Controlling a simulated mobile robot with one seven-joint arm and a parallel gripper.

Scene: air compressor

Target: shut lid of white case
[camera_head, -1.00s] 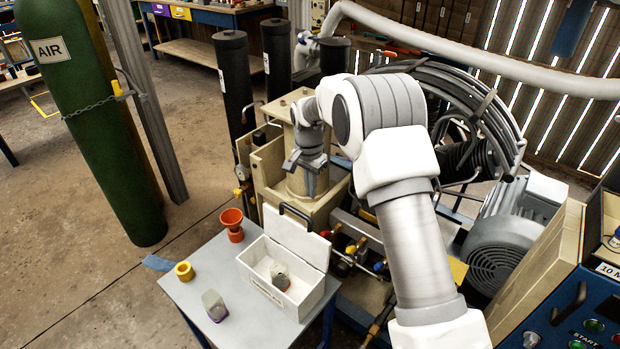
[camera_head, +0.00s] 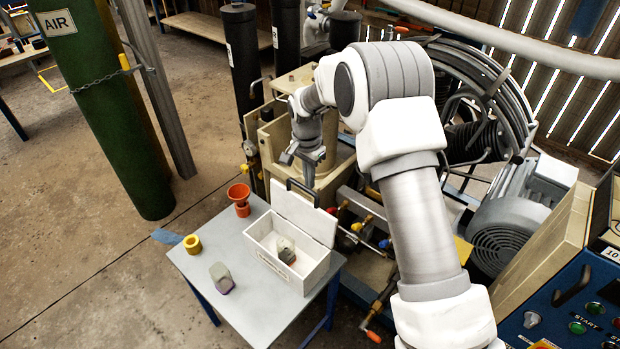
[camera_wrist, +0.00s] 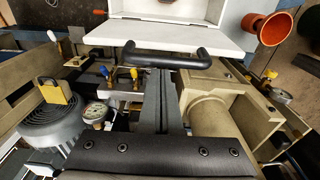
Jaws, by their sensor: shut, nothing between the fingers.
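The white case (camera_head: 262,256) stands on a small grey table, with its lid (camera_head: 305,214) open and standing up at the back edge. A black handle (camera_head: 303,192) is on the lid's upper edge. A grey block-like object (camera_head: 286,250) lies inside the case. My gripper (camera_head: 309,182) is shut and empty, just behind and above the handle. In the wrist view, the shut fingers (camera_wrist: 157,72) point at the handle (camera_wrist: 165,62), with the lid (camera_wrist: 190,38) beyond it. I cannot tell whether they touch the handle.
Compressor machinery with valves and hoses stands close behind the case. A green AIR cylinder (camera_head: 105,110) stands at left. Open floor lies left of the table.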

